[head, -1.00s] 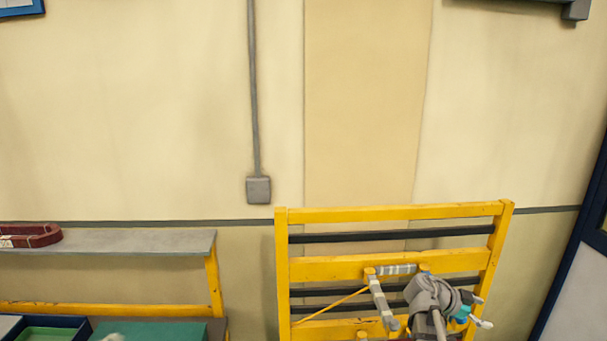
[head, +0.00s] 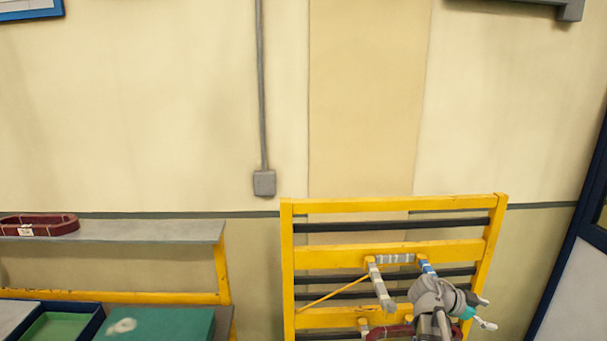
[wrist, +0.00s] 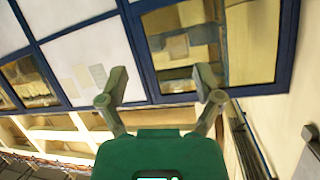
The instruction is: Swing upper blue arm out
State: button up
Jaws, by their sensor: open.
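The yellow frame (head: 388,249) stands against the wall right of centre in the head view. A grey-wrapped arm (head: 379,285) sticks out from its upper rail toward the camera. Another arm (head: 427,267) with a blue band shows at the right end of the same grey-wrapped bar; most of it is hidden behind my grey arm. My gripper (wrist: 158,88) is open and empty in the wrist view, with its two fingers well apart. The wrist view shows no part of the frame that I can make out for sure.
A grey shelf (head: 150,231) at left carries a dark red coil (head: 40,225). Below are a green-bottomed tray (head: 55,328) and a teal surface (head: 160,325). A blue-framed door (head: 570,270) stands at right. The wrist view shows blue-framed windows (wrist: 85,68).

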jog(key=s+a+f+n+y+b, duration=0.2)
jog(key=a+f+n+y+b, duration=0.4)
jog(key=a+f+n+b, duration=0.4)
jog(key=s+a+f+n+t+y+b, duration=0.1)
jog(key=a+f+n+y+b, duration=0.6)
jog(key=a+f, duration=1.3)
notch_tip(320, 180, down, 4)
jog(key=s+n+b, duration=0.1)
jog(key=n+b, duration=0.3)
jog(key=b, duration=0.2)
jog(key=shift+s+a+f+y, duration=0.2)
jog(key=shift+s+a+y, duration=0.1)
jog(key=shift+s+a, duration=0.1)
